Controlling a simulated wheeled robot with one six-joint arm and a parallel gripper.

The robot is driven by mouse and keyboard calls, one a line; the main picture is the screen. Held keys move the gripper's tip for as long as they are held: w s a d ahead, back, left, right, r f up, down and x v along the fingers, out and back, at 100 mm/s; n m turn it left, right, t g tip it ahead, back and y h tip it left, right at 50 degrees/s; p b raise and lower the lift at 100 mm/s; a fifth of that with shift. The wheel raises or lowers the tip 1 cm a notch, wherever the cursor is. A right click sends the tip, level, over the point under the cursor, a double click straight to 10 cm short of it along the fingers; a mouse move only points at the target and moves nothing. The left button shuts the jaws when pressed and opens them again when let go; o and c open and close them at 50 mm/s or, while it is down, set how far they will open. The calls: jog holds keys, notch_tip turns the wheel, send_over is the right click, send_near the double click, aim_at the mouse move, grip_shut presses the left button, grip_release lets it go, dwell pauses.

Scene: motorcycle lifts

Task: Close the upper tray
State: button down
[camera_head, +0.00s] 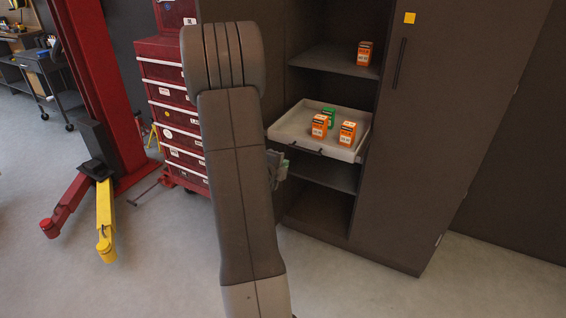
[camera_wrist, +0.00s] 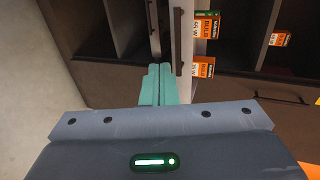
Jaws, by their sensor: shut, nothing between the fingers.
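The upper tray (camera_head: 296,126) is a light grey tray pulled out of the dark cabinet, with a dark handle (camera_head: 306,149) on its front. It holds two orange boxes (camera_head: 347,133) and a green one (camera_head: 328,117). My gripper (camera_head: 277,160) is partly hidden behind my arm, just left of and below the tray's front. In the wrist view, its teal fingers (camera_wrist: 158,68) are together and empty. The tray's pale front (camera_wrist: 187,55) and handle (camera_wrist: 178,40) show right beside the fingertips; I cannot tell whether they touch.
The cabinet's tall door (camera_head: 440,130) is closed, to the right of the open shelves. An orange box (camera_head: 364,54) stands on the shelf above the tray. A red tool chest (camera_head: 172,110) and a red lift post (camera_head: 100,90) are on the left. The floor in front is clear.

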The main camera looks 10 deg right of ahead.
jog(key=r+x, duration=0.2)
jog(key=x, duration=0.7)
jog(key=shift+w+d, duration=0.4)
jog(key=shift+w, duration=0.25)
jog(key=shift+f, duration=0.15)
